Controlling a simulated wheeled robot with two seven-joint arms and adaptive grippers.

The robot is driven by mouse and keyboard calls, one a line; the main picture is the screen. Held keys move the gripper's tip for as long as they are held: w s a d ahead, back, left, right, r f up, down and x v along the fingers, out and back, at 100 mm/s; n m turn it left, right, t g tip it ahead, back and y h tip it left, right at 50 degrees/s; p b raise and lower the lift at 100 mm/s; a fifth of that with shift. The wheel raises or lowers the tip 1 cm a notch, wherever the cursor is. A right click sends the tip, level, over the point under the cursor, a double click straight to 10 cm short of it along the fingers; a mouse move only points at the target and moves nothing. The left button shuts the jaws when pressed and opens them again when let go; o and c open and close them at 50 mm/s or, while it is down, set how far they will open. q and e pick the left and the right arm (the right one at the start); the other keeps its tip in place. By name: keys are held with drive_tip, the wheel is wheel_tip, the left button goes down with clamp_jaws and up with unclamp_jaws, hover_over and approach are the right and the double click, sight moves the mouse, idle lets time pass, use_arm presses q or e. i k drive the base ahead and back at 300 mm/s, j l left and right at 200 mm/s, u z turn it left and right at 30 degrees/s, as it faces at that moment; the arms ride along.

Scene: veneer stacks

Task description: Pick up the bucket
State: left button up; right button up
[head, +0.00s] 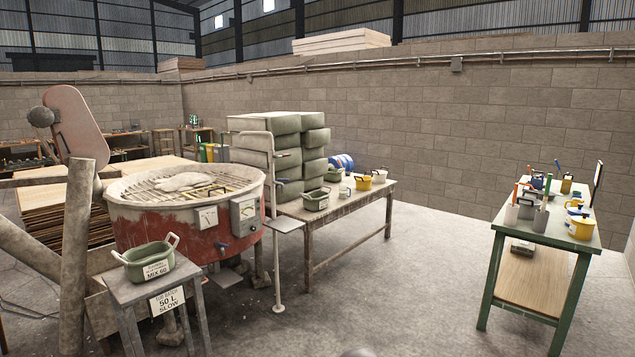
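Several bucket-like vessels are in view, and I cannot tell which one the task means. A green tub (148,264) with a raised handle and a label reading MIX 60 stands upright on a small grey stool (118,287) at the front left. A second green tub (316,200) with a label stands on the long wooden table (340,212) in the middle. A yellow pot (364,184) and a grey-white mug-like vessel (345,192) stand near it. Neither of my grippers shows in the head view.
A large red mixer (180,234) with a grated top stands behind the stool. Stacked grey-green sacks (267,129) rise behind the long table. A green-topped bench (546,236) with tools and pots stands at right. The concrete floor (425,275) between the tables is clear.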

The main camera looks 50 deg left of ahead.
sight(363, 183)
drive_tip(key=u, duration=1.25)
